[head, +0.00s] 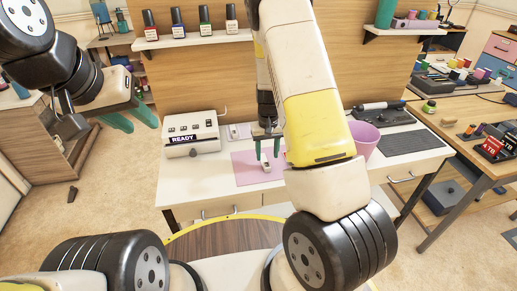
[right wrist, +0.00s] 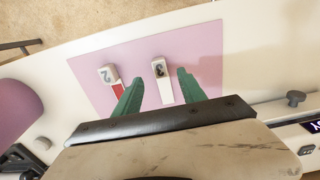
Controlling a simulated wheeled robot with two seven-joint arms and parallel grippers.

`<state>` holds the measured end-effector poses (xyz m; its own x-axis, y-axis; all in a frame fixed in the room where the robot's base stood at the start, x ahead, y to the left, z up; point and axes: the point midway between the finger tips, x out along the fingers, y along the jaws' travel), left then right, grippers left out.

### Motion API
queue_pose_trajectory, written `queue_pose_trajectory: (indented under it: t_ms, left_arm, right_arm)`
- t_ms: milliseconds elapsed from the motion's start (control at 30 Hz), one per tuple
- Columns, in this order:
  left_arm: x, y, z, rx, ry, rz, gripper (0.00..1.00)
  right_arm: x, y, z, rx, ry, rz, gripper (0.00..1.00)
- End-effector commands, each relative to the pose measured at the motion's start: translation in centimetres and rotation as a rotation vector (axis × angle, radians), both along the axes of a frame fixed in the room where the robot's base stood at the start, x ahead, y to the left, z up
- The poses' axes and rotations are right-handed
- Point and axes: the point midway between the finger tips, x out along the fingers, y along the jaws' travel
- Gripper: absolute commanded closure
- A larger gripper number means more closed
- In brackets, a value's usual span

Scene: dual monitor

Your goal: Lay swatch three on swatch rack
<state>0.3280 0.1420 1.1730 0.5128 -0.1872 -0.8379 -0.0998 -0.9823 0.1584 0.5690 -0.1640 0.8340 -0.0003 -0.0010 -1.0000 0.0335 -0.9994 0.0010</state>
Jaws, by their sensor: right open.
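Swatch three (right wrist: 165,90), a small white piece with a dark "3" on its end block, lies on the pink mat (right wrist: 205,45). In the head view a pale swatch (head: 265,166) shows on the mat (head: 244,176) just below my right gripper (head: 268,148). In the right wrist view the open green fingers of my right gripper (right wrist: 158,91) stand on either side of swatch three, with gaps visible. Swatch two (right wrist: 109,74), with a red strip, lies outside the left finger. My left gripper (head: 131,118) is open and empty at the upper left, away from the table. I cannot make out the swatch rack for certain.
A white device marked READY (head: 192,134) stands on the table's left. A pink bin (head: 364,138) and a dark ribbed mat (head: 410,143) are on the right. Several polish bottles (head: 178,23) stand on the wall shelf. My right arm hides part of the table.

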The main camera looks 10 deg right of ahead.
Motion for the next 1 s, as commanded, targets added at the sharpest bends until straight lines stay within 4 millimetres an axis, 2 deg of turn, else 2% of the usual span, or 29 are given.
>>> queue_pose_trajectory:
  t_ms: [367, 667, 900, 1000]
  left_arm:
    - [0.0, 0.0, 0.0, 0.000, 0.000, 0.000, 0.64]
    - [0.0, 0.0, 0.0, 0.000, 0.000, 0.000, 0.64]
    - [0.0, 0.0, 0.0, 0.000, 0.000, 0.000, 0.64]
    - [0.0, 0.0, 0.0, 0.000, 0.000, 0.000, 0.64]
  right_arm:
    - [0.0, 0.0, -5.1, 0.000, 0.001, 0.000, 0.52]
    - [0.0, 0.0, -5.6, 0.001, -0.001, 0.000, 0.52]
    - [0.0, 0.0, -5.5, 0.001, 0.000, 0.000, 0.99]
    - [0.0, 0.0, -5.5, 0.001, 0.000, 0.000, 1.00]
